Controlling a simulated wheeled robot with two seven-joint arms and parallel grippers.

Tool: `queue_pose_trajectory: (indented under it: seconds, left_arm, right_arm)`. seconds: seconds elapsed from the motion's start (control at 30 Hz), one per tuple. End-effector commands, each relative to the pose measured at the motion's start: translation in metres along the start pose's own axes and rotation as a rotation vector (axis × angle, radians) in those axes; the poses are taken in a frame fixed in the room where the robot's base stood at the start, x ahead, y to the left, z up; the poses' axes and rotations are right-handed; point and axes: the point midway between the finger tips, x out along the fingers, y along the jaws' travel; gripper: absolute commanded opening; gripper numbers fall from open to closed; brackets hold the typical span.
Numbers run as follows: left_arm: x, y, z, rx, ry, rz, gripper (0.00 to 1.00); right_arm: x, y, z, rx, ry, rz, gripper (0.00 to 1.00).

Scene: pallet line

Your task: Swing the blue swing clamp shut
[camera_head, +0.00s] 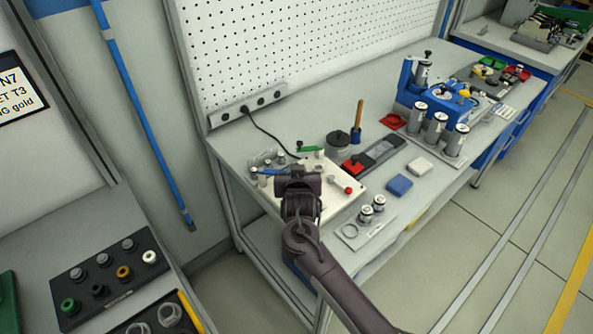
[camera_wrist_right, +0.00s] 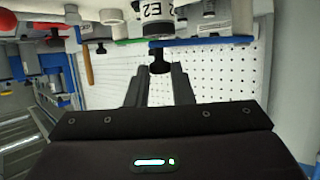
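The blue swing clamp (camera_head: 266,171) is a blue bar on the white fixture plate (camera_head: 338,203), pointing left from beside my gripper in the head view. In the right wrist view its blue bar (camera_wrist_right: 208,42) runs across the top, with a black knob (camera_wrist_right: 159,62) at its left end. My right gripper (camera_wrist_right: 160,75) has its fingers apart, with the knob at or just beyond the gap between the tips; I cannot tell if they touch. It also shows in the head view (camera_head: 297,172), where my wrist hides part of the clamp and plate. My left gripper is not in view.
A green bar (camera_head: 309,148) lies near the plate's back edge. A red knob (camera_head: 348,190) is on its right side. A dark pot (camera_head: 338,143) and a wooden-handled tool (camera_head: 359,115) stand behind. Metal cylinders (camera_head: 366,212) stand at the front right. The pegboard (camera_head: 300,45) rises behind the bench.

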Motion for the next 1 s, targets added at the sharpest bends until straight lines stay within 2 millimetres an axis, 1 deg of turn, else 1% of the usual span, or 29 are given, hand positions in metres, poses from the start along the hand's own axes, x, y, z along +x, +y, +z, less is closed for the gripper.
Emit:
queue_pose_trajectory:
  seconds: [0.03, 0.17, 0.2, 0.43, 0.53, 0.67, 0.9, 1.0]
  left_arm:
    - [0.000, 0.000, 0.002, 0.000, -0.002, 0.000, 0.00]
    - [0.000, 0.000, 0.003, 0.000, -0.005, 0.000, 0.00]
    - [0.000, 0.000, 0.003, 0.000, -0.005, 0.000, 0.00]
    - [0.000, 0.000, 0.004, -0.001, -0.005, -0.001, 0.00]
    - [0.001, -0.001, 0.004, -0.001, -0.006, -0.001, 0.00]
    - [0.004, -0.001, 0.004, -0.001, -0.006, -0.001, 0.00]
    - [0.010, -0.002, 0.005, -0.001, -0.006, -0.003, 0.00]
    - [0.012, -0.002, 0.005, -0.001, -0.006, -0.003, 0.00]
  right_arm:
    - [0.000, -0.001, -0.002, 0.002, 0.004, -0.002, 0.23]
    - [0.000, 0.000, -0.001, 0.002, 0.003, -0.001, 0.40]
    - [0.000, 0.000, -0.001, 0.001, 0.003, -0.001, 0.42]
    - [0.000, 0.000, 0.000, 0.001, 0.001, 0.000, 0.42]
    - [-0.004, 0.000, 0.000, 0.001, 0.002, -0.001, 0.42]
    - [-0.018, 0.000, 0.001, 0.002, 0.002, -0.001, 0.42]
    - [-0.056, -0.001, 0.001, 0.002, 0.001, -0.002, 0.42]
    - [-0.068, -0.001, 0.001, 0.001, 0.002, -0.001, 0.42]
